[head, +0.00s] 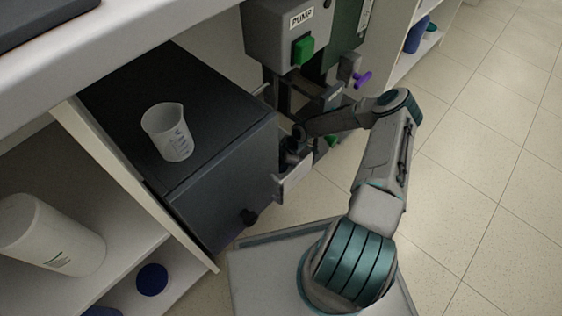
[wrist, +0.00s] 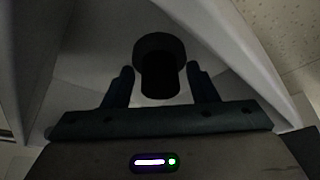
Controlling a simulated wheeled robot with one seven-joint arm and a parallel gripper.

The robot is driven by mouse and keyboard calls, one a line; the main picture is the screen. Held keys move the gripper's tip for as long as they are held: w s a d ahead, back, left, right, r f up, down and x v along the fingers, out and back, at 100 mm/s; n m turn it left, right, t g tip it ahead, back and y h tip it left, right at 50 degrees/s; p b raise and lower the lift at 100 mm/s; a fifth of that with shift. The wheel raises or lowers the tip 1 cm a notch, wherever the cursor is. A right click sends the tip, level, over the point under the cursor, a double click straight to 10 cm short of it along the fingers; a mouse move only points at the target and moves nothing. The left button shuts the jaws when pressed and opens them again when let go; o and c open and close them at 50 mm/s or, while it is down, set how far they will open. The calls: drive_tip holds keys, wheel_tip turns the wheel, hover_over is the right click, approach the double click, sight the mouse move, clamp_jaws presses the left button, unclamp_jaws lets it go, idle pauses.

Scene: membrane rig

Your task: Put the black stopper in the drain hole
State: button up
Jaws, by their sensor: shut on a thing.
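In the wrist view a black stopper (wrist: 160,68) with a wider round end and a narrower body sits between the two dark fingers of my gripper (wrist: 160,82). The gripper is shut on it. Around and beyond it is a pale surface with sloping light walls. In the head view my gripper (head: 294,152) is down beside the dark grey box, under the pump unit and partly hidden by my arm. I cannot make out the stopper there. I cannot see the drain hole in either view.
The dark grey box (head: 222,187) bears a clear measuring beaker (head: 168,132). A white-fronted part (head: 294,178) is close below my gripper. The pump unit (head: 283,35) with a green button (head: 302,50) stands behind. Open tiled floor (head: 480,170) lies to the right.

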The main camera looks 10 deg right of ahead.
drive_tip(key=o, duration=1.1)
drive_tip(key=shift+c, duration=0.2)
drive_tip(key=p+v, duration=0.3)
drive_tip(key=v, duration=0.4)
drive_tip(key=shift+r, duration=0.2)
drive_tip(key=shift+d, duration=0.15)
